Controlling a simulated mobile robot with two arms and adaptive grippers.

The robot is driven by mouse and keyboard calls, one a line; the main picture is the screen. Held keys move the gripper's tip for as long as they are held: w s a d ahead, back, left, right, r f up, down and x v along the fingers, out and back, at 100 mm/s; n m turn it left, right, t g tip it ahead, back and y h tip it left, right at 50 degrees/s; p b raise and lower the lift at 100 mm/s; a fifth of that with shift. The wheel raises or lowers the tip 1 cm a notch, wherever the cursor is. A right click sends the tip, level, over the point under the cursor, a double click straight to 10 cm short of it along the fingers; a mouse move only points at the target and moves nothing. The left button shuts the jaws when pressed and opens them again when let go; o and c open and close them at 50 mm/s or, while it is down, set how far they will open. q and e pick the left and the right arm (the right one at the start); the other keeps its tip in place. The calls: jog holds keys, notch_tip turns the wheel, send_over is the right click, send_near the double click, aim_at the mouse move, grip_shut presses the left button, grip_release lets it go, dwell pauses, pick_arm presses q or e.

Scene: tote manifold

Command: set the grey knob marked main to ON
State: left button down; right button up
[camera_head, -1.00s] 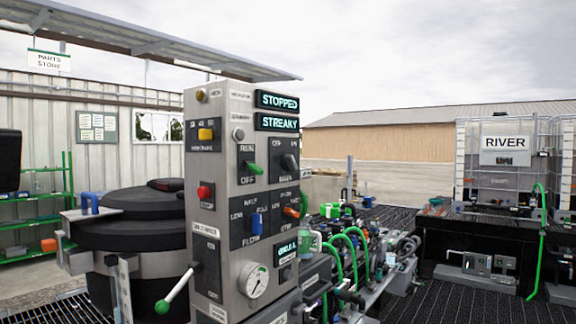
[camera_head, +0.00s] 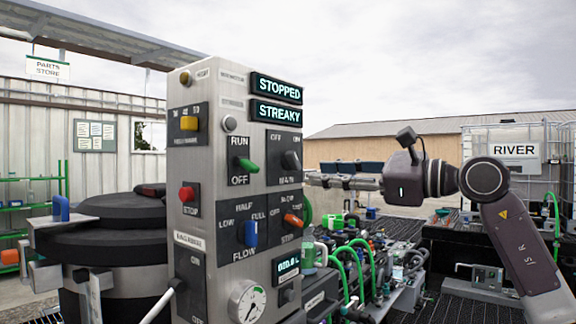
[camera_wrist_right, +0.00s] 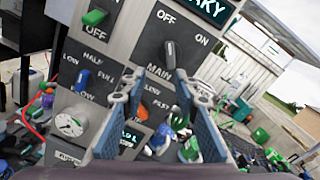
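The grey main knob (camera_head: 291,160) sits on a dark plate at the right of the control panel's front, with OFF at its upper left, ON at its upper right and MAIN below. It also shows in the right wrist view (camera_wrist_right: 172,58), beyond the fingertips. I cannot tell surely which mark it points at. My right gripper (camera_head: 312,180) reaches in from the right, close to the panel and just right of and below the knob. In the right wrist view its two blue-grey fingers (camera_wrist_right: 165,102) are apart with nothing between them. My left gripper is not in view.
The panel (camera_head: 215,90) also carries a green run knob (camera_head: 248,166), a blue flow knob (camera_head: 249,233), an orange knob (camera_head: 292,220) and a red stop button (camera_head: 187,193). Its displays read STOPPED (camera_head: 276,88) and STREAKY (camera_head: 276,113). Hoses and fittings crowd the lower right.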

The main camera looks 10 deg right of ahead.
aim_at(297, 160)
jog(key=shift+n+h, duration=0.4)
jog(key=shift+n, duration=0.2)
jog(key=w+a+r+p, duration=0.1)
jog(key=w, duration=0.1)
jog(key=w+a+r+p, duration=0.1)
jog(key=w+a, duration=0.1)
jog(key=shift+a+r, duration=0.15)
jog(key=shift+r, duration=0.25)
jog(key=shift+w+a+f+p, duration=0.1)
jog(key=shift+w+a+p, duration=0.2)
jog(key=shift+w+p, duration=0.1)
grip_shut()
